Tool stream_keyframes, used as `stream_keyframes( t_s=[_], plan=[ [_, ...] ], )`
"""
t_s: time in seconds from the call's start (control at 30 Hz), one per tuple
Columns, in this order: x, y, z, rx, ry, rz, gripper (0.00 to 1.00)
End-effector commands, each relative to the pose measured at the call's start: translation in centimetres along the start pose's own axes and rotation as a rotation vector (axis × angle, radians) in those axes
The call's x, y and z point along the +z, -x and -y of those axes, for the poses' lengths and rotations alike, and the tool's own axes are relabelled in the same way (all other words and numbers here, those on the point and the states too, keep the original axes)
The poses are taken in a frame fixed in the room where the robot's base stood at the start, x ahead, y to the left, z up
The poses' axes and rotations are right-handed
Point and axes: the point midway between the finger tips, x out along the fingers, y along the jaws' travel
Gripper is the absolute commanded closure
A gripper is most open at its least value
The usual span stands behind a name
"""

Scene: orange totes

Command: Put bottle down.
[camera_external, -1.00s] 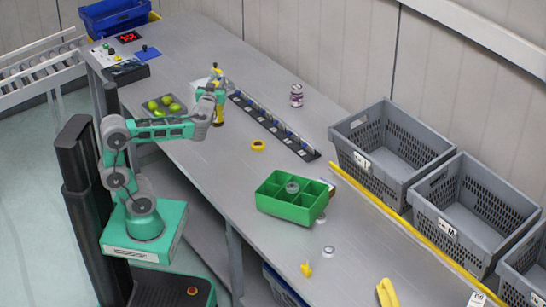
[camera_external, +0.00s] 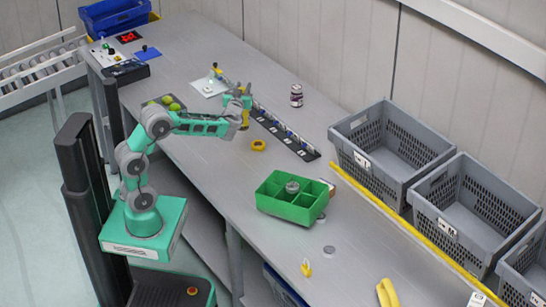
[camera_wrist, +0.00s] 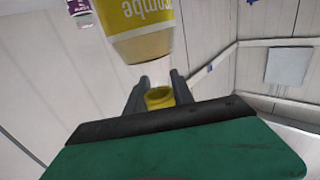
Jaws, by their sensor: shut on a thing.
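The bottle has a yellow label (camera_wrist: 140,14) and a yellow cap (camera_wrist: 159,97). In the wrist view the cap lies between the fingers of my gripper (camera_wrist: 157,92), and the body extends away towards the top edge, where it is cut off. In the external view my gripper (camera_external: 244,92) is over the middle of the table, and the bottle (camera_external: 247,104) shows small and partly hidden at the fingers. My gripper is shut on the bottle. I cannot tell whether the bottle's base touches the table.
A black strip of small parts (camera_external: 285,137) runs just right of my gripper. A purple-labelled jar (camera_external: 296,96) stands beyond it and a yellow ring (camera_external: 258,145) lies nearer. A green divided tray (camera_external: 290,208) and grey crates (camera_external: 365,165) are to the right. A green-fruit tray is left.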

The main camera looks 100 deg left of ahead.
Motion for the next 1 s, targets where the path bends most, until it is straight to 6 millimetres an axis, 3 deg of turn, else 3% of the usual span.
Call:
stream_keyframes(
  t_s=[0.13, 0.33, 0.7, 0.73, 1.0],
  plan=[
    [0.8, -0.8, -0.4, -0.001, 0.002, -0.004, 1.0],
    [3.7, -0.8, -0.4, -0.001, 0.002, -0.004, 1.0],
    [4.2, -0.7, -0.4, 0.0, 0.004, -0.005, 1.0],
    [4.3, -0.7, -0.4, 0.0, 0.002, -0.002, 0.7],
    [4.2, -0.7, -0.4, 0.0, 0.001, -0.001, 0.49]
  ],
)
